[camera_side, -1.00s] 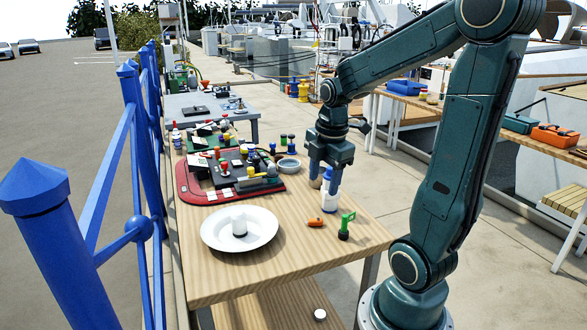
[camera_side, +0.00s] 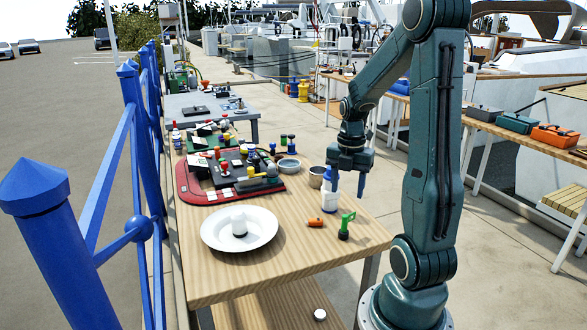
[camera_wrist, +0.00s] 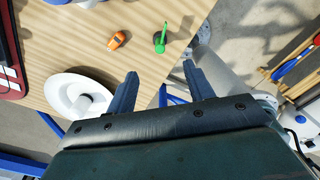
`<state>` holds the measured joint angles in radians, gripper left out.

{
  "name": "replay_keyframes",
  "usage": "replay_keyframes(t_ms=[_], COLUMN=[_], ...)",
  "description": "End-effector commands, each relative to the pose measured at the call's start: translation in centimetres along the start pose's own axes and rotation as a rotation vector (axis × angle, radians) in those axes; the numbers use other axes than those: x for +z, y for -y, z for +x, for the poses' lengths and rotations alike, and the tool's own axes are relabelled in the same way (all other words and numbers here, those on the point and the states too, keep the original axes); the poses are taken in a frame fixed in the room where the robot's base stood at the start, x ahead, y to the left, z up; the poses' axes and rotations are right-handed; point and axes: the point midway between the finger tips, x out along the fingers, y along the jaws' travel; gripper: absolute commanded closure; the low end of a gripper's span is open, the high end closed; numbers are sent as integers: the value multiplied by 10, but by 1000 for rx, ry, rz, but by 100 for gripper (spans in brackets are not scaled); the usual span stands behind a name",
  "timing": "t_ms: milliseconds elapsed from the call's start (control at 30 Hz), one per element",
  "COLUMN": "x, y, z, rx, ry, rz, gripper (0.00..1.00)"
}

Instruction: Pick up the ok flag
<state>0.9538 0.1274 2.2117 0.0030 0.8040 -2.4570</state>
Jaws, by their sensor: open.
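The ok flag appears to be the small green flag on a dark round base (camera_side: 346,224), upright near the table's front right corner. It also shows in the wrist view as a green piece (camera_wrist: 161,40), beyond the fingertips; any marking is too small to read. My gripper (camera_side: 348,193) is open and points down above the table's right edge, behind and above the flag in the side view. In the wrist view its fingers (camera_wrist: 159,70) are spread with nothing between them.
A small orange object (camera_side: 314,222) lies just left of the flag. A white bottle (camera_side: 329,202) stands close by my left finger. A white plate (camera_side: 218,243) holds a white cylinder. A red-edged tray (camera_side: 187,190) of coloured pieces lies farther back.

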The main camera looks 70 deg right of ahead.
Motion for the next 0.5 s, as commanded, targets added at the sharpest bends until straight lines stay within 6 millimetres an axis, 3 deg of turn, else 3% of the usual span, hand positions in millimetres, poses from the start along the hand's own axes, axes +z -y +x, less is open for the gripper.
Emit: replay_keyframes(t_ms=[500], x=[-1], y=[0], z=[63], rx=[-3], ry=[-3], rz=[1], gripper=[48])
